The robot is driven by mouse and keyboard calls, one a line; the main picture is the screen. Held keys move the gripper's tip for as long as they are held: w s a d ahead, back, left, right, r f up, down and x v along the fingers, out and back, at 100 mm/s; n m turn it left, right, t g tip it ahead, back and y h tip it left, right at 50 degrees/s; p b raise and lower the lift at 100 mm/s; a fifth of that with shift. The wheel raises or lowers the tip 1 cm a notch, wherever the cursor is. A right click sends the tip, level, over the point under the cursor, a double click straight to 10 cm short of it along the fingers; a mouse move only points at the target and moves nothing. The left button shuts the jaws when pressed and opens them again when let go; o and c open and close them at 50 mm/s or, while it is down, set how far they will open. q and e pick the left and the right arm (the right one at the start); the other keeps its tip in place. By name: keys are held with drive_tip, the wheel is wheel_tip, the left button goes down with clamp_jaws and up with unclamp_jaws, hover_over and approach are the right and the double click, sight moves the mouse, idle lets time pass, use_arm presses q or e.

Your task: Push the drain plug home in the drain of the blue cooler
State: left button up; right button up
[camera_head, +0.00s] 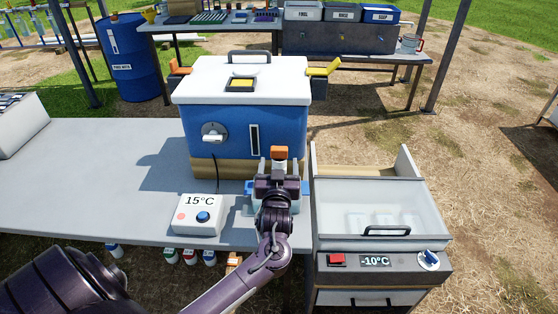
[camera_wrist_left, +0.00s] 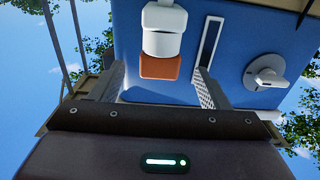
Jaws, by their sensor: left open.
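The blue cooler (camera_head: 225,120) stands on the grey table with its white lid closed. Low on its front right is a white fitting with an orange end (camera_head: 279,153). In the left wrist view, upside down, the fitting (camera_wrist_left: 163,35) and its orange end (camera_wrist_left: 159,67) stand out from the cooler wall. I cannot tell where plug and drain meet or how deep the plug sits. My left gripper (camera_head: 279,168) is open at the cooler front. Its fingers (camera_wrist_left: 156,88) lie either side of the orange end, apart from it. My right gripper is not in view.
A white box reading 15°C (camera_head: 198,215) stands left of my left gripper. A blue-edged item (camera_head: 248,188) is partly hidden behind the gripper. A clear-lidded unit reading -10°C (camera_head: 340,205) adjoins the table on the right.

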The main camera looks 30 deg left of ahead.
use_arm(q)
drive_tip(key=v, duration=0.5)
idle(0.4)
